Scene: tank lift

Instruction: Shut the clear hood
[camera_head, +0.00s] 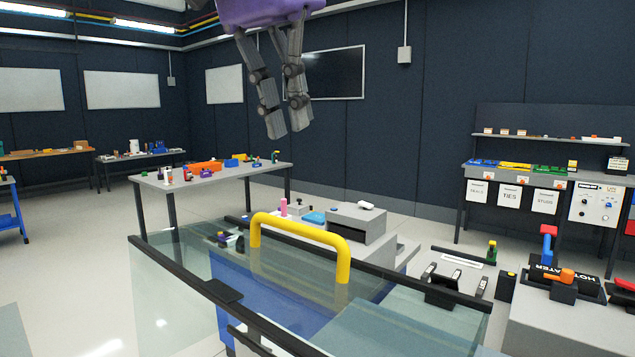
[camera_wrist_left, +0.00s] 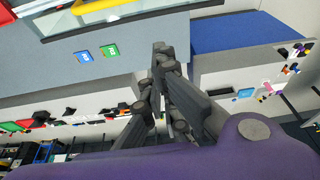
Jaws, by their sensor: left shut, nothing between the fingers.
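The clear hood (camera_head: 180,285) is in the lower middle of the head view, with see-through panels and black edge bars. A thick yellow bar handle (camera_head: 300,240) stands up from it. I cannot tell exactly how far the hood is open. My left gripper (camera_head: 288,127) hangs from the purple arm at the top centre, above and behind the handle in the picture and apart from it. Its fingers are together and empty. The fingers also show in the left wrist view (camera_wrist_left: 163,65), with no handle between them. My right gripper is not in view.
A grey table (camera_head: 210,178) with small items stands behind the hood. A grey block-like unit (camera_head: 350,222) is just beyond the handle. A bench with a red-handled device (camera_head: 548,245) is at the right. A shelved workbench (camera_head: 520,172) lines the right wall.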

